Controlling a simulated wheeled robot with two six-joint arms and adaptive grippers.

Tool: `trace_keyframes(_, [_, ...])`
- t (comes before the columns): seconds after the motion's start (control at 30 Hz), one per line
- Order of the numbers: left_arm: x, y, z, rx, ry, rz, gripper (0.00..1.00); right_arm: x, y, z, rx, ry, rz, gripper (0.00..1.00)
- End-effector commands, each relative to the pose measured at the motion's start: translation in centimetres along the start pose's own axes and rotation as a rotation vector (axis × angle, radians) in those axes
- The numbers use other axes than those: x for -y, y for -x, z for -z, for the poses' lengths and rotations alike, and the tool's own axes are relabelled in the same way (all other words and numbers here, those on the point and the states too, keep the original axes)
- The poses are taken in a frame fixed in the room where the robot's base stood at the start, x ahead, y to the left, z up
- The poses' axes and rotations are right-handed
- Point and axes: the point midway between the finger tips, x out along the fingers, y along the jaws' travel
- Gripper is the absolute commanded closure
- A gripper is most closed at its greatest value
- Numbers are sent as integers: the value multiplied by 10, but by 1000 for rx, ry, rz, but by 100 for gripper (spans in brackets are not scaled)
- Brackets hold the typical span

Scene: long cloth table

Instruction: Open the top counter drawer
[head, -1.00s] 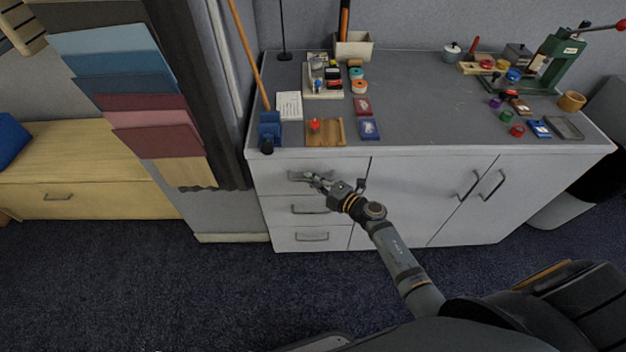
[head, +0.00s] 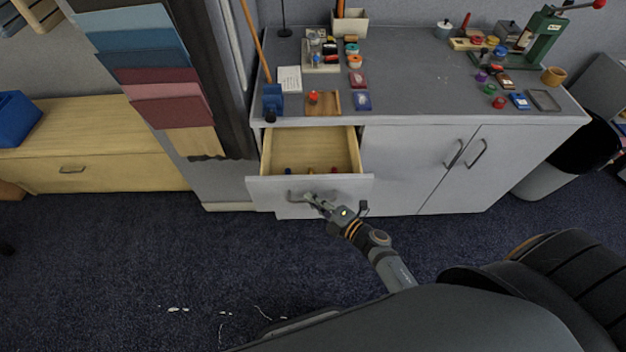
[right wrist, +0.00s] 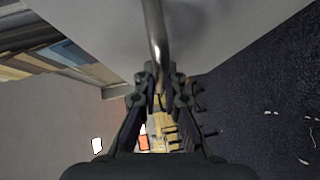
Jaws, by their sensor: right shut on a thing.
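The top counter drawer (head: 312,186) is pulled well out of the white counter (head: 400,165) in the head view. Its light wooden inside shows, with a few small coloured items near the front panel. My right gripper (head: 307,198) is at the front of the drawer, shut on its metal handle (head: 294,196). In the right wrist view the handle (right wrist: 154,30) runs down between the fingertips of the gripper (right wrist: 158,88). The lower drawers are mostly hidden behind the open one. My left gripper is not in view.
The grey countertop (head: 420,85) carries small tins, a wooden board (head: 324,103) and a green press (head: 538,40). A low wooden cabinet (head: 90,150) stands left, a bin (head: 545,180) right.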

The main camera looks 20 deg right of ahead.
Motion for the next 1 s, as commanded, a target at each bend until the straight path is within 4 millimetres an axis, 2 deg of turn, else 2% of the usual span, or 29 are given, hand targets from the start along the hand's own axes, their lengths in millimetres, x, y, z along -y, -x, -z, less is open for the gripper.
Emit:
trace_keyframes(0.1, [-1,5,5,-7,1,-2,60,4,15,14,1,-2,3,100])
trace_keyframes(0.3, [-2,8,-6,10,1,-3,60,8,29,29,0,0,1,100])
trace_keyframes(0.83, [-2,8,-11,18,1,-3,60,10,34,34,0,1,1,100])
trace_keyframes(0.87, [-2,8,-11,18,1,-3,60,10,34,34,0,1,1,91])
trace_keyframes(1.0, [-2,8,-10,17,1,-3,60,10,34,34,0,1,1,72])
